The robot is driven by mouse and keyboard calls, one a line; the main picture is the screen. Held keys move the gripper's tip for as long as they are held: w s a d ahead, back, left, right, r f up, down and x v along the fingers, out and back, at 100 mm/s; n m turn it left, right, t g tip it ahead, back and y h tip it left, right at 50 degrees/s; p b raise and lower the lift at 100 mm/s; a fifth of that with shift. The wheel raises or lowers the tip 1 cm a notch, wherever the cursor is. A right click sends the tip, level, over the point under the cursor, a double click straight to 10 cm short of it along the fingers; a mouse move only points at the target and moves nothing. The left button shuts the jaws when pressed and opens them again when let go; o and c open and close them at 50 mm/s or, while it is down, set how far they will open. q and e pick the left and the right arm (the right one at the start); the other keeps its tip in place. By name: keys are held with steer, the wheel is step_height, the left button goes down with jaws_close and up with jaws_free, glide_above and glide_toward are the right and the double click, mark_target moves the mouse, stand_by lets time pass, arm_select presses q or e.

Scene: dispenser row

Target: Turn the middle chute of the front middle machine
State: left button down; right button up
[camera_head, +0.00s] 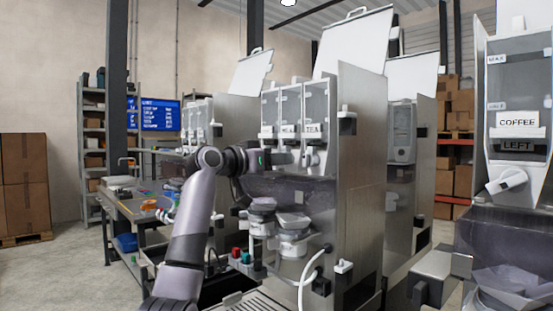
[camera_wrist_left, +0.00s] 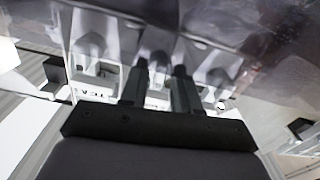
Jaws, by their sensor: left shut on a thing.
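The front middle machine (camera_head: 358,160) stands at the centre of the head view, with clear hoppers and a label reading TEA (camera_head: 313,130) on the right one. My left gripper (camera_head: 284,157) reaches in from the left at the height of its chutes. In the left wrist view its two fingers (camera_wrist_left: 157,75) are shut on the white middle chute (camera_wrist_left: 156,44). Neighbouring white chutes (camera_wrist_left: 95,38) show on either side. In the head view the gripper and wrist hide most of the middle chute; the right chute (camera_head: 311,157) is visible. My right gripper is not seen.
Below the chutes are white cups or funnels (camera_head: 292,240), a red and a green button (camera_head: 240,254) and a white hose (camera_head: 306,280). A machine labelled COFFEE LEFT (camera_head: 518,122) stands close at right. A workbench (camera_head: 135,210) stands behind at left.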

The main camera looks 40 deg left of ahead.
arm_select(q)
steer(key=shift+m, duration=0.6)
steer(key=c, duration=1.2)
jaws_free()
steer(key=shift+o, duration=0.2)
steer(key=s+b, duration=0.2)
steer(key=s, duration=0.5)
steer(key=shift+a, duration=0.35)
